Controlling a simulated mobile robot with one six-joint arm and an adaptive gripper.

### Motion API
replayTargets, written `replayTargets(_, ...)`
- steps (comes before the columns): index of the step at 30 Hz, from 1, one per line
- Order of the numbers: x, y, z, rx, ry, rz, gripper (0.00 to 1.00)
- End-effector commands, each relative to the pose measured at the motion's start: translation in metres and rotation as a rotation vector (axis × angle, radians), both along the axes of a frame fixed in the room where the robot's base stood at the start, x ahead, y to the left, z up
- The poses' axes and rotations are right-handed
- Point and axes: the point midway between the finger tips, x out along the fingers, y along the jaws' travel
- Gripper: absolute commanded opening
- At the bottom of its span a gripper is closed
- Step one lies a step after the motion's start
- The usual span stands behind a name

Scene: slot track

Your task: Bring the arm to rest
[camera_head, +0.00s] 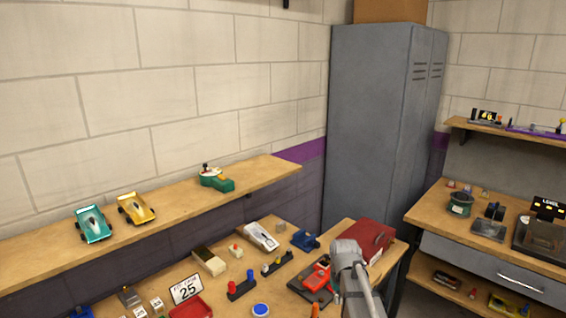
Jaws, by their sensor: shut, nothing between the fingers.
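A grey part of my arm (350,262) rises from the bottom edge, right of centre, in the head view. Its rounded joint is in front of the workbench (215,277), near a red toolbox (368,240). A paler link runs down from it and out of the frame. I see no fingertips, so my gripper is outside the picture or hidden. The arm covers part of the bench's right end. I cannot tell whether it touches anything there.
A shelf (45,257) on the left wall holds toy cars (94,224) and a green controller (215,180). Small items crowd the workbench, including a "25" card (187,290). A grey locker (368,125) stands behind. A second bench (425,217) is at right.

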Motion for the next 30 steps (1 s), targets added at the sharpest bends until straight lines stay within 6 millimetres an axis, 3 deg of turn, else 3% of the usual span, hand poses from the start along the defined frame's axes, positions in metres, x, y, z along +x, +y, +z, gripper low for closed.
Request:
replayTargets(1, -0.032, 0.002, 0.0, 0.0, 0.0, -0.018, 0.0)
replayTargets(6, -0.09, 0.006, 0.0, 0.0, 0.0, -0.08, 0.0)
replayTargets(12, -0.128, 0.008, 0.0, -0.001, 0.0, -0.126, 0.0)
replayTargets(30, -0.134, 0.008, 0.0, -0.001, 0.0, -0.137, 0.0)
